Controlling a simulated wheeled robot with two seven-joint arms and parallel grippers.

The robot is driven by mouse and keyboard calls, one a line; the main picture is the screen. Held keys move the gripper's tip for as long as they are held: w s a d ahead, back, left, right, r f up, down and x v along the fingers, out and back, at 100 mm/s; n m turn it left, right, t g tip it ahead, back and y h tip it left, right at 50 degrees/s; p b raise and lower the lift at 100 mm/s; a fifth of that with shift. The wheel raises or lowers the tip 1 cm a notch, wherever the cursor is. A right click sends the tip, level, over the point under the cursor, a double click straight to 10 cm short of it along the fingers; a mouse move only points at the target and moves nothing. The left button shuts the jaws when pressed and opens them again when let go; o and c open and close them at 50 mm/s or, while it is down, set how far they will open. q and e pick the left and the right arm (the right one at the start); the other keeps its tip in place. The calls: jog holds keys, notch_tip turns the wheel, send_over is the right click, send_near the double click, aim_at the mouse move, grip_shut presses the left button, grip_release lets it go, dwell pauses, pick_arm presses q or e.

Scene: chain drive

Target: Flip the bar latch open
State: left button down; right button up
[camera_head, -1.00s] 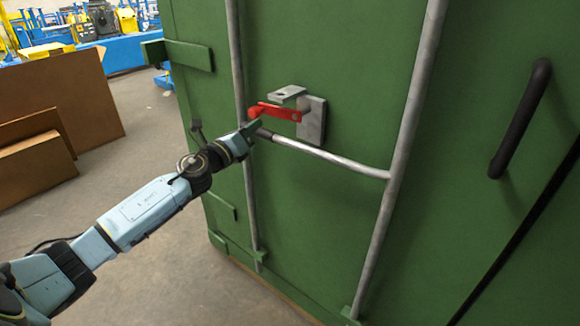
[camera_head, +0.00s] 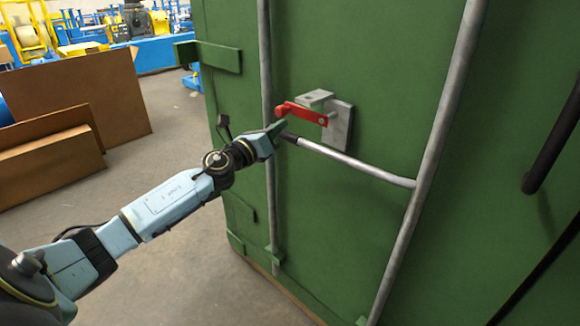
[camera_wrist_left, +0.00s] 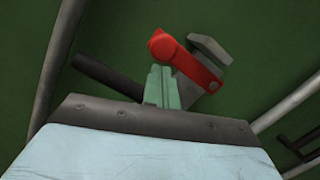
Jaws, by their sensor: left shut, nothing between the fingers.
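The red bar latch (camera_head: 303,114) is on a grey bracket plate (camera_head: 340,124) on the green container door (camera_head: 400,65). Its arm runs left from the pivot to a rounded knob end. My left gripper (camera_head: 280,127) is shut and empty, with its tips just below the knob end; I cannot tell if they touch it. In the left wrist view the green fingertips (camera_wrist_left: 161,84) are together just below the red latch (camera_wrist_left: 182,58), and the grey bracket (camera_wrist_left: 210,52) shows behind it. My right gripper is not in view.
A grey handle bar with a black grip (camera_head: 350,160) runs just below the latch to a vertical rod (camera_head: 425,170). Another rod (camera_head: 267,75) stands close to my left gripper. A dark handle (camera_head: 555,137) is at right. Brown panels (camera_head: 90,95) stand at left; floor between is clear.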

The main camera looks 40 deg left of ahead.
pick_arm(q)
jog(key=s+f+b, duration=0.3)
jog(key=s+f, duration=0.2)
jog(key=s, duration=0.5)
jog(key=shift+s+d, duration=0.25)
jog(key=shift+d, duration=0.1)
